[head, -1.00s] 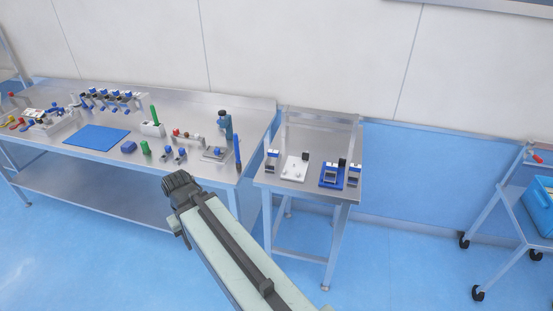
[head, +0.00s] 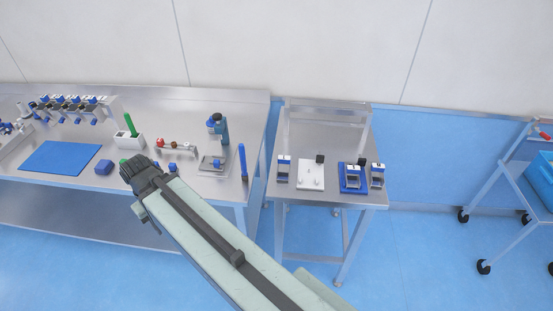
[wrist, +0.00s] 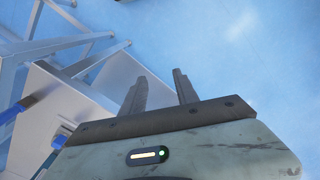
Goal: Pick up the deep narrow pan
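I cannot tell which item is the deep narrow pan; nothing in view clearly shows that shape. My gripper (head: 142,178) is in front of the long steel bench (head: 215,105) in the head view. In the wrist view my gripper (wrist: 159,80) has two dark fingers standing apart with nothing between them, with blue floor beyond.
The long bench holds a blue mat (head: 60,158), a blue block (head: 104,167), a white holder with a green stick (head: 130,128) and a blue upright instrument (head: 220,130). A wheeled cart (head: 503,190) with a blue bin (head: 546,170) stands at right. Floor between small table and cart is open.

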